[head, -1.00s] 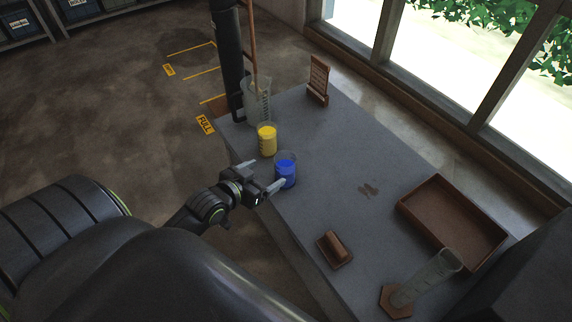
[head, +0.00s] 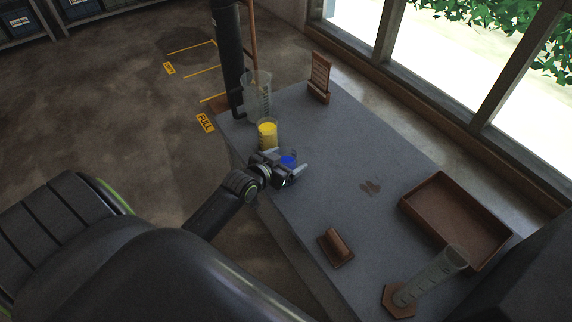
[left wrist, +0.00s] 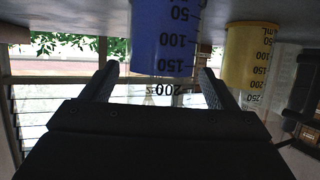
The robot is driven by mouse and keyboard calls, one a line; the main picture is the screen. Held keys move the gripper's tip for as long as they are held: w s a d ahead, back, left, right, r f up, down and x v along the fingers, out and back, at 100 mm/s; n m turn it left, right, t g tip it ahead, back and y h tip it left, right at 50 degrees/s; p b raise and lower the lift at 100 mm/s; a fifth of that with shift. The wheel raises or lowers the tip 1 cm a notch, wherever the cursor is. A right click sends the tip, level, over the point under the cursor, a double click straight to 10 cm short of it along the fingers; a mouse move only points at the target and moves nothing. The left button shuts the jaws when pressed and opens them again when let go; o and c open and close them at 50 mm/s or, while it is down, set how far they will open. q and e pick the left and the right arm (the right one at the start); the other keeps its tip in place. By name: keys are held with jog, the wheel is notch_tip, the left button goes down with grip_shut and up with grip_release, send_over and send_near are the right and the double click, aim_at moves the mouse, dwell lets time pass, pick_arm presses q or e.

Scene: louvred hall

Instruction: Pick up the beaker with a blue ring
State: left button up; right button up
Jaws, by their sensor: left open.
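The beaker with blue (head: 288,160) stands on the grey table near its left edge, partly hidden by my left gripper (head: 286,166). Its blue shows as a filled lower part rather than a clear ring. In the left wrist view, which is upside down, the blue beaker (left wrist: 165,35) with black graduation marks lies between the two fingers of my left gripper (left wrist: 158,74). The fingers are apart, and I see no clear contact. A beaker with yellow (head: 267,134) stands just behind it; it also shows in the left wrist view (left wrist: 248,55). My right gripper is out of view.
A larger clear beaker (head: 257,90) stands at the table's far left corner. A brown rack (head: 319,78), a brown tray (head: 407,205), a brown block (head: 336,247) and a measuring cylinder (head: 434,275) are on the table (head: 345,140). The table's middle is mostly clear.

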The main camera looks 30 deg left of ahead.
pick_arm(q)
jog(key=c, duration=1.2)
jog(key=shift+r, duration=0.1)
